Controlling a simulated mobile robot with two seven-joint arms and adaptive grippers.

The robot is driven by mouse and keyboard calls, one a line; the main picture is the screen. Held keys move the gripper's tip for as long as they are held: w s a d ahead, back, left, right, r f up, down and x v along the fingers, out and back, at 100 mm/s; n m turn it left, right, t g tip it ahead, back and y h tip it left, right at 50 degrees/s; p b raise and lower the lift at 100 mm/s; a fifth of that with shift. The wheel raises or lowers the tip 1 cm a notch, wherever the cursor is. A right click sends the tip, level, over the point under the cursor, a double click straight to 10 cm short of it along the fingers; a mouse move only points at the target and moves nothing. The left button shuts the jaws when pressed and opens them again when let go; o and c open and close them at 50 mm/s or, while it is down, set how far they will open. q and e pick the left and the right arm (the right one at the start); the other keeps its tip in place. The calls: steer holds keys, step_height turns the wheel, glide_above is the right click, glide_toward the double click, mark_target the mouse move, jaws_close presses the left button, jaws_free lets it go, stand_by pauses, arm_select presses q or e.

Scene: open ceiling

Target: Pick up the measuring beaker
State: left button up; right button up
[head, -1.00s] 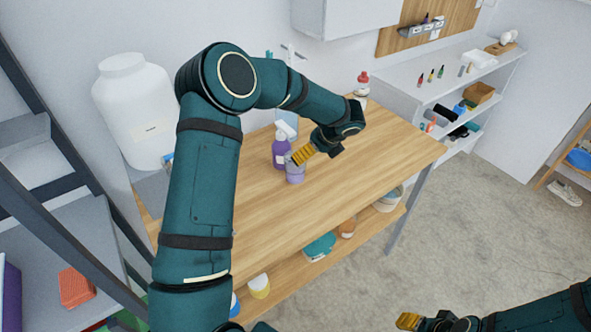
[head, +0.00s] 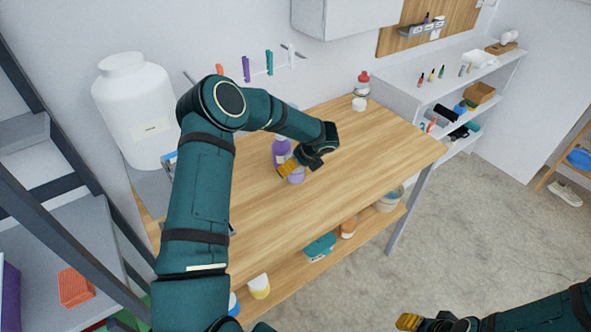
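A small light purple cup (head: 297,178), which looks like the measuring beaker, stands on the wooden table (head: 355,150) in the head view. My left gripper (head: 287,170) reaches down at it from the upper right. Its yellow fingers overlap the cup's upper left part and hide some of it. I cannot tell whether they touch it or how far apart they are. My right gripper (head: 408,321) is at the bottom edge, away from the table, and its opening is unclear.
A purple bottle (head: 281,150) stands close behind the cup. A red-capped bottle (head: 362,83) and a white jar (head: 359,104) stand at the table's far end. A large white container (head: 135,110) is at the left. The table's right half is largely clear.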

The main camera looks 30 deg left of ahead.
arm_select(q)
steer(key=c, duration=1)
steer(key=shift+o, duration=0.2)
steer(key=shift+s, duration=0.1)
steer(key=shift+c, duration=0.6)
steer(key=shift+r, duration=0.1)
